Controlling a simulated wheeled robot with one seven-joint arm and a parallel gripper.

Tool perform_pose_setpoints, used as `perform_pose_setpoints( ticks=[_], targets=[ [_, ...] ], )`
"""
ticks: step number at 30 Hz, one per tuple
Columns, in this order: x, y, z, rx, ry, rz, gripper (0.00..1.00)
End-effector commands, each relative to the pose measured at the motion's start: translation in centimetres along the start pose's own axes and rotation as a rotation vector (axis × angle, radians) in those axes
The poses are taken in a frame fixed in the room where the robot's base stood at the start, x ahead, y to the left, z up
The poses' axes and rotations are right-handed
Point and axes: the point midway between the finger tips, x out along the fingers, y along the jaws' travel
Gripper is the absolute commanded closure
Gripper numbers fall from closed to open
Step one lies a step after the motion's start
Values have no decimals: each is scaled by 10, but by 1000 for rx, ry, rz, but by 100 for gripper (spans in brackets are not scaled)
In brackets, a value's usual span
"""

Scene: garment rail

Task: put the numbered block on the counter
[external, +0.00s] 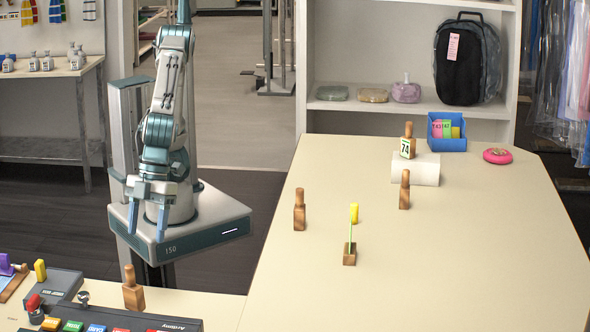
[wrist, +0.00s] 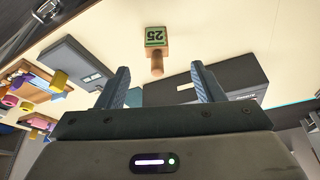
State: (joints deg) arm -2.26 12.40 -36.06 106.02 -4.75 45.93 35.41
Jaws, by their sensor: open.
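A wooden block with a knob handle and a white number plate reading 74 (external: 407,147) stands upright on a white riser (external: 428,170) at the back of the cream counter (external: 480,270). Another knobbed wooden block, with a green plate reading 25 (wrist: 156,37), shows in the wrist view beyond my fingertips. It looks like the wooden block (external: 133,294) at the near left in the external view, where no number shows.
Two knobbed blocks (external: 299,214) (external: 404,192), a small wooden base with a green stick (external: 349,257) and a yellow piece (external: 354,213) stand mid-counter. A blue bin (external: 447,143) and pink disc (external: 497,156) are at the back. A dark keyed console (external: 110,322) lies near left. The right side is clear.

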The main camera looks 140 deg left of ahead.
Motion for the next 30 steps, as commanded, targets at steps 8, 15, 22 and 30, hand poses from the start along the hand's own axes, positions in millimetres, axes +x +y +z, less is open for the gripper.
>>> perform_pose_setpoints(
  ticks=[8,15,22,30],
  targets=[
    [-54,-11,116,-345,-121,-192,39],
    [-100,9,228,-738,-133,-318,39],
    [-113,40,295,-1009,-97,-349,39],
    [-113,49,311,-1085,-83,-349,39]
  ],
)
